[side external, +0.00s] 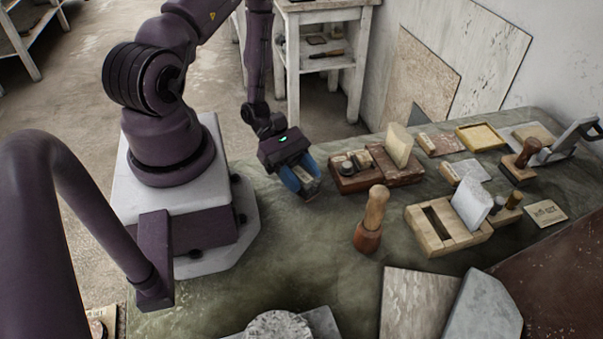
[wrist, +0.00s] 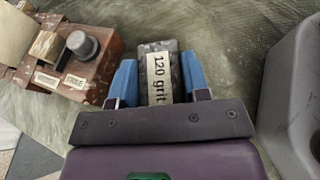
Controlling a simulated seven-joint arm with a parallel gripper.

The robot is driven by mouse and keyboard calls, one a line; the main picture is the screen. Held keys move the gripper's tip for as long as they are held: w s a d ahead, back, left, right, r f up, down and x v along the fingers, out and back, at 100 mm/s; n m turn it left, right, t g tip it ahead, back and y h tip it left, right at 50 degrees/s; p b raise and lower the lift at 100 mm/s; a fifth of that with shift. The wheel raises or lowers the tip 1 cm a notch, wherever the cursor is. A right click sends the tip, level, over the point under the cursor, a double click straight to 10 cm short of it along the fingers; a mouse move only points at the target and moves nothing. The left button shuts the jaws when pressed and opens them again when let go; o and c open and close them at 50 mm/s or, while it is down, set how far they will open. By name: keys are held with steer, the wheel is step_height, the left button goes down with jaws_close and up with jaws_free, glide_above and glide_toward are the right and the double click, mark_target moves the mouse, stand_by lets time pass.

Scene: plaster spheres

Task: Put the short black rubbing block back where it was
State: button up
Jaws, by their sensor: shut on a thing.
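My gripper (side external: 308,190) has blue fingers and is low over the green cloth, left of the red-brown wooden holder. In the wrist view, the blue fingers (wrist: 156,85) are shut on a dark grey-black block (wrist: 157,48) with a pale label reading "120 grit". The block's lower end is hidden by my gripper; I cannot tell whether it touches the cloth. The red-brown holder (side external: 350,185) has a dark round knob and, to its right, an upright pale block. In the wrist view the holder (wrist: 105,75) is at the left, with a grey knob (wrist: 82,44) and small labels, one reading "FREE".
An upright wooden-handled tool (side external: 372,215) stands right of my gripper. A pale wooden slotted box (side external: 430,238) holds a leaning white slab (side external: 472,203). Yellow tray (side external: 480,137) and small blocks fill the back right. Cloth between my gripper and the front slabs (side external: 420,300) is clear.

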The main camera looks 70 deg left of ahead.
steer(key=shift+f, duration=0.1)
steer(key=o, duration=1)
